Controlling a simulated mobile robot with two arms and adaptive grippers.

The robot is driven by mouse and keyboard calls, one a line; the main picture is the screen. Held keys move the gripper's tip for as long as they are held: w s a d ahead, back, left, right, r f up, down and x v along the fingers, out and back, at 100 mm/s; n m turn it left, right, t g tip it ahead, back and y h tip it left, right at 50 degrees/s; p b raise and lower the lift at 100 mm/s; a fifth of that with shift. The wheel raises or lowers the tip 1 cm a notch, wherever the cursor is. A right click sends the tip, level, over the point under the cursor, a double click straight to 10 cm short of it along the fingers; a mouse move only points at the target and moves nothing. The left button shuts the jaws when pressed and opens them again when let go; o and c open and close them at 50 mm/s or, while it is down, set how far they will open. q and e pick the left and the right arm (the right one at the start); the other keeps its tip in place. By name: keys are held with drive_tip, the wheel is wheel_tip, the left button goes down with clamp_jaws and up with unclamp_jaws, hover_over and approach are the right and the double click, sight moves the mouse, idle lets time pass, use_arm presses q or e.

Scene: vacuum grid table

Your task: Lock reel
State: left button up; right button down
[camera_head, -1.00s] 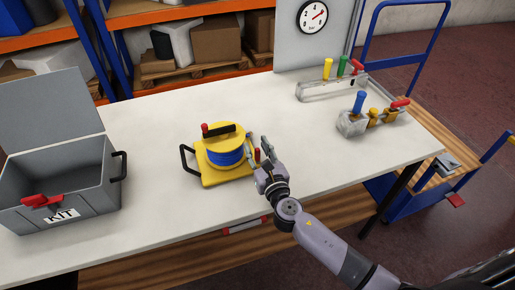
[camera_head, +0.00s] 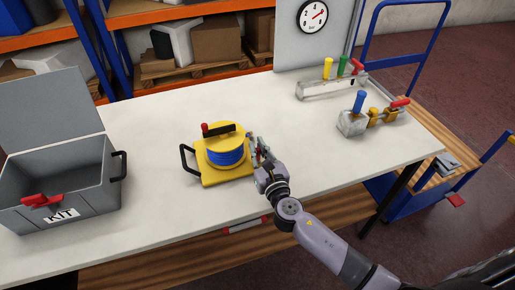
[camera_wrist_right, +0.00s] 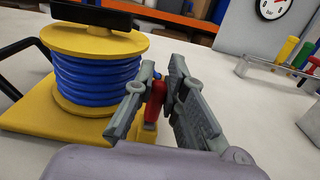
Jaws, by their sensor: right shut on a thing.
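The yellow reel (camera_head: 224,149) with blue hose wound on it stands on a yellow base on the table. A black crank with a red knob (camera_head: 205,127) lies across its top, and a black handle (camera_head: 186,160) sticks out on its left. My right gripper (camera_head: 256,152) is at the reel's right side. In the right wrist view the reel's blue winding (camera_wrist_right: 97,80) is at the left, and my right gripper (camera_wrist_right: 158,92) is shut on a small red lever (camera_wrist_right: 153,103) beside the reel. The lever's lower end is partly hidden. My left gripper is not in view.
An open grey KIT case (camera_head: 60,190) with a red latch stands at the table's left. Manifolds with coloured valve handles (camera_head: 360,105) stand at the right. The white tabletop (camera_head: 145,215) is clear around the reel. A gauge (camera_head: 313,16) is on a panel behind.

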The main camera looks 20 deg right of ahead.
drive_tip(key=shift+f, duration=0.1)
drive_tip(key=m+b, duration=0.1)
drive_tip(key=d+m, duration=0.1)
drive_tip(key=m, duration=0.1)
drive_tip(key=d+m+b, duration=0.1)
drive_tip(key=m, duration=0.1)
drive_tip(key=shift+d+f+b, duration=0.2)
drive_tip(key=shift+f+b, duration=0.1)
drive_tip(key=shift+f, duration=0.05)
drive_tip(key=shift+d+f+m+b, duration=0.25)
drive_tip(key=shift+m+b, duration=0.1)
drive_tip(key=shift+m, duration=0.5)
drive_tip(key=shift+d+f+m+b, duration=0.1)
drive_tip(key=shift+d+m+b, duration=0.25)
drive_tip(key=shift+m, duration=0.45)
drive_tip(key=shift+d+f+m+b, duration=0.2)
drive_tip(key=shift+m+b, duration=0.15)
drive_tip(key=shift+m, duration=0.5)
drive_tip(key=c, duration=1.6)
unclamp_jaws()
